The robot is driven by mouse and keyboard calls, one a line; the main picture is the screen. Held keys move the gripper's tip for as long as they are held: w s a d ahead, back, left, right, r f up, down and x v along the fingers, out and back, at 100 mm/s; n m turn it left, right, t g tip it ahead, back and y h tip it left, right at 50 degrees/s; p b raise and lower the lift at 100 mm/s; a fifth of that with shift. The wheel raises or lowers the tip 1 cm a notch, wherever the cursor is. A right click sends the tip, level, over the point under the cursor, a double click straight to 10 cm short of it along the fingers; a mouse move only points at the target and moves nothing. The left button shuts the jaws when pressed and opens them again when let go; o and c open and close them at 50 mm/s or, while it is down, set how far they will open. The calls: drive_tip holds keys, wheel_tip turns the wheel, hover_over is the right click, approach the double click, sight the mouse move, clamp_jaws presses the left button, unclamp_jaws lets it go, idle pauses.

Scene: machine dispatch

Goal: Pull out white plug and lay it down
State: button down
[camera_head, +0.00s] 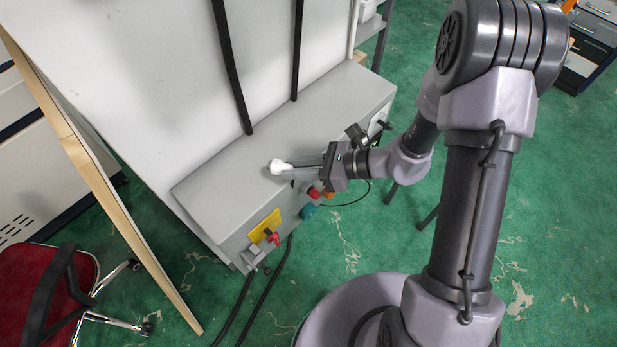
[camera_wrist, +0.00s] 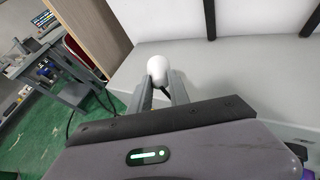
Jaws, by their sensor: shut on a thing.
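The white plug (camera_head: 277,167) is a small rounded white piece. It sits between the fingertips of my gripper (camera_head: 288,166), above the grey top of the machine cabinet. In the wrist view the plug (camera_wrist: 158,68) shows at the tips of the two fingers of my gripper (camera_wrist: 161,80), which are shut on it. A dark cable piece shows beside the fingers in the wrist view. I cannot tell whether the plug touches the cabinet surface.
The grey machine cabinet (camera_head: 215,190) has a flat top, with a yellow label (camera_head: 264,226), a red switch (camera_head: 272,237) and several coloured connectors on its front. Black cables hang to the green floor. A wooden-edged panel (camera_head: 90,165) and a red chair (camera_head: 50,285) stand at left.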

drive_tip(key=w+a, duration=0.1)
drive_tip(key=a, duration=0.1)
drive_tip(key=w+a, duration=0.1)
drive_tip(key=w, duration=0.1)
drive_tip(key=shift+a+f+b, duration=0.2)
drive_tip(key=shift+a+b, duration=0.1)
drive_tip(key=shift+a, duration=0.05)
wheel_tip(320, 180, down, 3)
drive_tip(key=shift+r+b, duration=0.2)
drive_tip(key=shift+b, duration=0.95)
drive_tip(key=shift+w+f+b, duration=0.1)
drive_tip(key=shift+f+b, duration=0.35)
drive_tip(key=shift+f, duration=0.15)
drive_tip(key=shift+f+b, duration=0.55)
drive_tip(key=shift+f, duration=0.05)
drive_tip(key=c, duration=1.1)
unclamp_jaws()
drive_tip(key=shift+c, duration=0.2)
drive_tip(key=shift+d, duration=0.1)
